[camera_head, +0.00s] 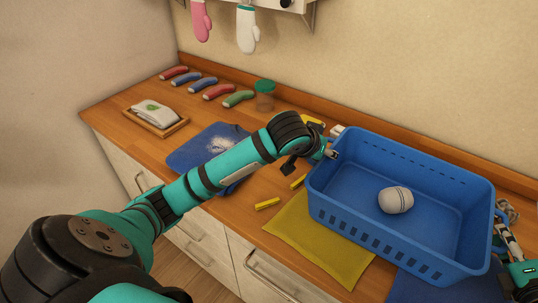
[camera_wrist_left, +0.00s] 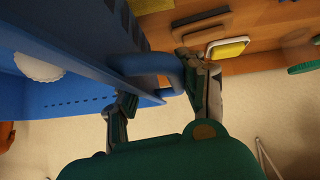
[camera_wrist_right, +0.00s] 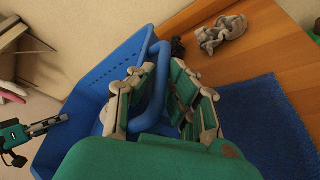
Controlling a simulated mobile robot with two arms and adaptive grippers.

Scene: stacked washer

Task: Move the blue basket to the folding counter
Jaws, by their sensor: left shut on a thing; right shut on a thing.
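The blue basket (camera_head: 345,210) is upright over the right part of the wooden counter (camera_head: 155,95); I cannot tell whether its bottom touches the top. A pale striped roundish bundle (camera_head: 395,200) lies inside it. My left gripper (camera_head: 329,151) is at the basket's left end; the left wrist view shows its fingers (camera_wrist_left: 163,85) shut on that end's loop handle. My right gripper (camera_head: 508,242) is at the right end, partly cut off by the frame; the right wrist view shows its fingers (camera_wrist_right: 156,85) shut on the other handle.
A yellow cloth (camera_head: 320,240) and a blue cloth (camera_wrist_right: 265,120) lie by the basket. A blue shirt (camera_head: 190,153), small yellow pieces (camera_head: 267,204), a tray (camera_head: 160,122), a green-lidded jar (camera_head: 265,97) and several rolled cloths (camera_head: 220,92) occupy the left. A grey crumpled cloth (camera_wrist_right: 222,33) lies right.

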